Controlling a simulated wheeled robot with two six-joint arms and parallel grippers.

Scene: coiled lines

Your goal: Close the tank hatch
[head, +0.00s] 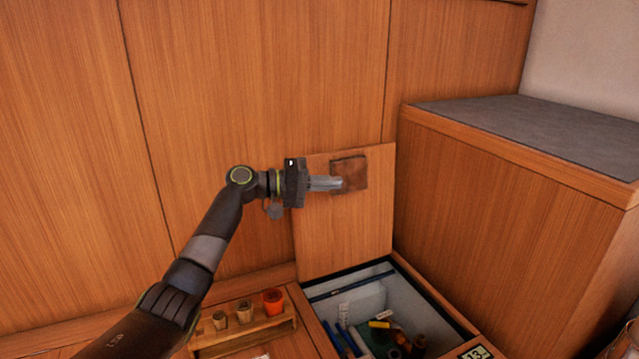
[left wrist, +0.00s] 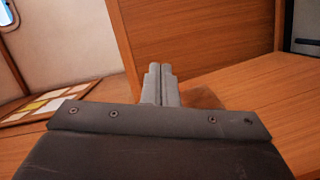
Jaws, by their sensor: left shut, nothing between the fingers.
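The tank hatch (head: 345,235) is a wooden lid standing open, upright against the wood panelling behind the tank opening. It has a dark square patch (head: 348,174) near its top. The open tank (head: 373,296) below it has a black rim and pale inner walls, with several items inside. My left gripper (head: 340,184) is shut and empty, in front of the upper part of the hatch and overlapping the patch's left edge; I cannot tell whether it touches. The left wrist view also shows its closed fingers (left wrist: 160,84) over wood surfaces. My right gripper is not in view.
A wooden rack (head: 243,326) with several small cups, one orange, stands left of the tank. A wooden cabinet (head: 505,215) with a grey top rises close on the right. A label marked 13 (head: 477,352) sits at the front right edge.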

